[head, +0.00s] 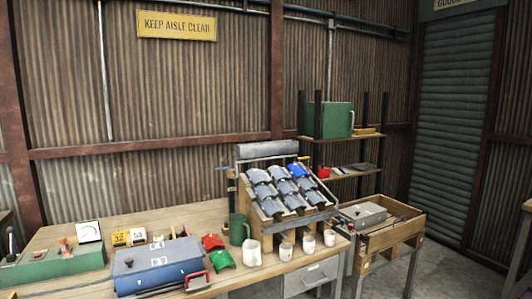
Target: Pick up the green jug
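The green jug (238,229) stands upright on the wooden workbench (185,222), left of the tiered rack and just behind a white cup (252,252). The cup hides part of its lower right side. A red curved piece (212,242) and a bright green curved piece (222,260) lie to its left and front. My gripper is not in view.
A blue case (158,265) and a green control panel (52,268) take up the bench's left side. The rack (285,190) holds grey curved pieces and one blue one. Several cups line its front. A large green box (333,120) sits on a shelf behind.

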